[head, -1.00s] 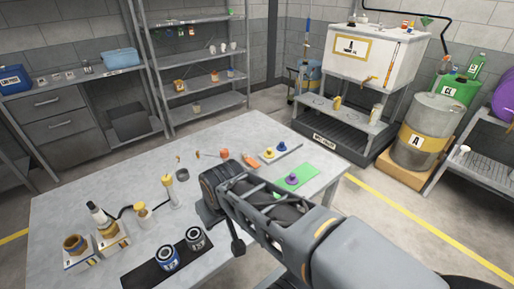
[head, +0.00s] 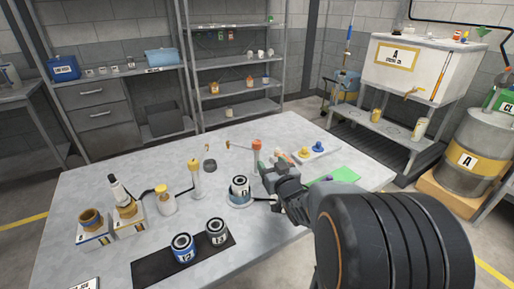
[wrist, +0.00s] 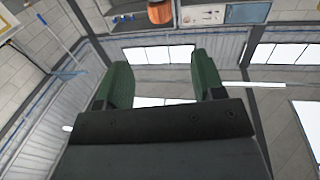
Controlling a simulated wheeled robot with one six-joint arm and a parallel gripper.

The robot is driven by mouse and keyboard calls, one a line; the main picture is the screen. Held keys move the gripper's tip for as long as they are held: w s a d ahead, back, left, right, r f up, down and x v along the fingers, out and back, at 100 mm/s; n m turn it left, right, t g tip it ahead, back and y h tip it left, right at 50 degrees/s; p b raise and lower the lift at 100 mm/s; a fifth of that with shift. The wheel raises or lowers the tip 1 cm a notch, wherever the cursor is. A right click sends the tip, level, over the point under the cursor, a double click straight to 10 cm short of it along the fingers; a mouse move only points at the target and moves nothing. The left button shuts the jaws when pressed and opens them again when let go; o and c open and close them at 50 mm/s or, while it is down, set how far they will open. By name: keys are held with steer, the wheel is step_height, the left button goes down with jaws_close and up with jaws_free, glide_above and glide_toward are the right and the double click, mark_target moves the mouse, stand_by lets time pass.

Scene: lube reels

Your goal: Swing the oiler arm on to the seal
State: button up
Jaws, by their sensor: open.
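My gripper (head: 266,164) is over the far right part of the grey table. In the wrist view its two green fingers (wrist: 165,85) stand wide apart with nothing between them. A dark-banded can (head: 240,187) stands on a pale round base (head: 240,200), left of my gripper, with a dark lever reaching right from the base. A slim post with a yellow top (head: 195,178) stands farther left, with a dark curved arm or hose at its foot. I cannot tell which piece is the oiler arm or which is the seal.
An orange-topped post (head: 256,150) stands close behind my gripper. A dark ring (head: 210,165) lies on the table (head: 110,180). Two cans (head: 183,248) stand on a black mat (head: 150,272). A green mat (head: 333,178) and a knob tray (head: 312,152) lie to the right.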

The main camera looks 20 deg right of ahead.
mark_target(258, 145)
steer(key=w, duration=1.3)
steer(key=shift+w+d+p, duration=0.3)
steer(key=shift+d, duration=0.1)
steer(key=shift+c, duration=0.2)
jaws_close()
